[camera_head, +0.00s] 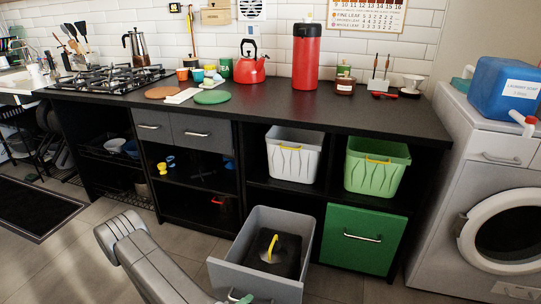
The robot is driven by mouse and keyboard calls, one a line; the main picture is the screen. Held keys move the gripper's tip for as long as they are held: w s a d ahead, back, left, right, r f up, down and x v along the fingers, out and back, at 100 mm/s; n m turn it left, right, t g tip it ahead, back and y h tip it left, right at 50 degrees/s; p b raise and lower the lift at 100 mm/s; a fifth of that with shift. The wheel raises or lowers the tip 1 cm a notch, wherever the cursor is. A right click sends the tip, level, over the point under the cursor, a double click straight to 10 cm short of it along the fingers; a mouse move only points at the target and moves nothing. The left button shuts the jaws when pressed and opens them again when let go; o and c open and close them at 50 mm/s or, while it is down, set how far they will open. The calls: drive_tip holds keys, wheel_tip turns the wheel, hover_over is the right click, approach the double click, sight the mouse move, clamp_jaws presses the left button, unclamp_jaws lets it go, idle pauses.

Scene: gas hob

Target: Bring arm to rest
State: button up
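My grey arm (145,262) rises from the bottom edge, left of the middle, with its bent joint in front of the black shelf unit. It runs down to the right and out of the picture. An open grey drawer (229,274) stands pulled out just right of the arm. It holds a dark lid or pan with a yellow handle (271,247). A small green and pale part (238,297) shows at the drawer's front by the bottom edge. I cannot tell whether it is the drawer's handle or my gripper's tip. No clear view of my gripper's fingers is given.
The black counter (225,113) carries a gas hob (110,79), a red kettle (251,65) and a tall red canister (306,57). A closed green drawer (358,252) is right of the open one. A washing machine (500,190) stands at the right.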

drive_tip(key=shift+s+a, duration=0.1)
drive_tip(key=shift+p+v, duration=1.45)
drive_tip(key=shift+v, duration=4.7)
drive_tip(key=shift+b+x, duration=1.65)
drive_tip(key=shift+x, duration=5.4)
